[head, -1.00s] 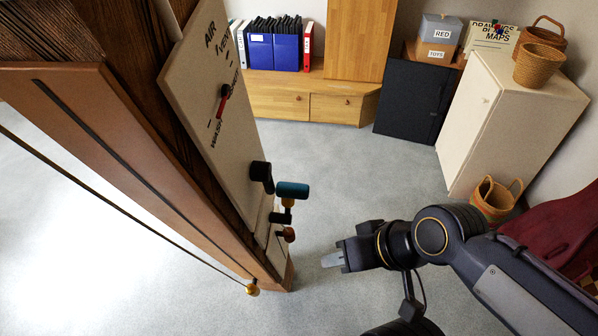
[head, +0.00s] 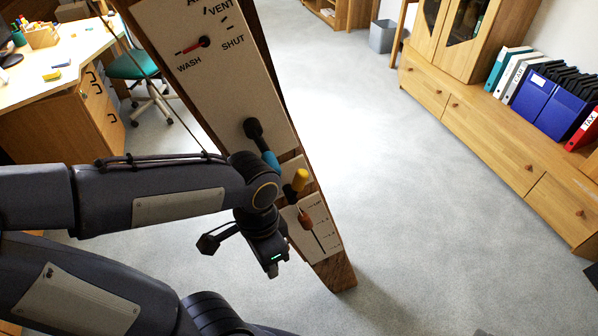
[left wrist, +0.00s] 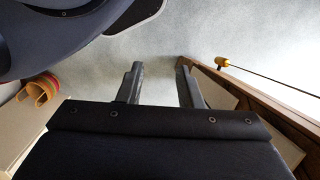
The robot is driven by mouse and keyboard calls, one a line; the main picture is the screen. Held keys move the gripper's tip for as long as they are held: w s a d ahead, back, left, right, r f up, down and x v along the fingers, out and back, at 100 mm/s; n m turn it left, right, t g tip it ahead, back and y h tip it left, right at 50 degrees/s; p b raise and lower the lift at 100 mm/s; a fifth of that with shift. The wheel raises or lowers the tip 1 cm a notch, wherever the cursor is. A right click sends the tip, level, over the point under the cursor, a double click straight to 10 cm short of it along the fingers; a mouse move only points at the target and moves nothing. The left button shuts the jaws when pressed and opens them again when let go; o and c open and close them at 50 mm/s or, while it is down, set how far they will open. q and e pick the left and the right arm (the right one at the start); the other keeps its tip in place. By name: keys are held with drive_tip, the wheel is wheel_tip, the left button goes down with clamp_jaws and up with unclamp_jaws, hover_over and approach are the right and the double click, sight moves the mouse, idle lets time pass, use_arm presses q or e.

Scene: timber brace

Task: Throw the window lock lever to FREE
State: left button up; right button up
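A dark timber post carries a cream panel (head: 190,60) in the head view. A black crank with a blue grip (head: 270,160) sticks out of it, partly behind my wrist. Below is a lever with a yellow knob (head: 300,180); no FREE label is legible, so I cannot tell whether it is the window lock lever. My left gripper (head: 272,262) is just left of the post's lower part. In the left wrist view its two fingers (left wrist: 158,88) are apart with only floor between them, and the post (left wrist: 250,120) is to their right. My right gripper is not in view.
A lower plate marked UP has a slider with an orange knob (head: 305,219). The upper dial has a red pointer (head: 192,46) towards WASH.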

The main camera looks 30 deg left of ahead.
use_arm(q)
drive_tip(key=w+m+g+y+p, duration=0.1)
drive_tip(key=w+m+g+y, duration=0.1)
drive_tip(key=m+y, duration=0.35)
drive_tip(key=m+t+y+p, duration=0.3)
drive_tip(key=m+t+y, duration=0.8)
drive_tip(key=m, duration=0.4)
approach(304, 183)
drive_tip(key=x, duration=0.4)
drive_tip(key=shift+g+y, duration=0.35)
drive_tip(key=shift+g, duration=0.05)
drive_tip(key=x, duration=0.7)
drive_tip(key=shift+w+p, duration=0.3)
drive_tip(key=shift+p, duration=0.1)
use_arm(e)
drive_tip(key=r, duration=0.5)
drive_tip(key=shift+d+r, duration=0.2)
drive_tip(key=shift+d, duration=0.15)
use_arm(q)
clamp_jaws()
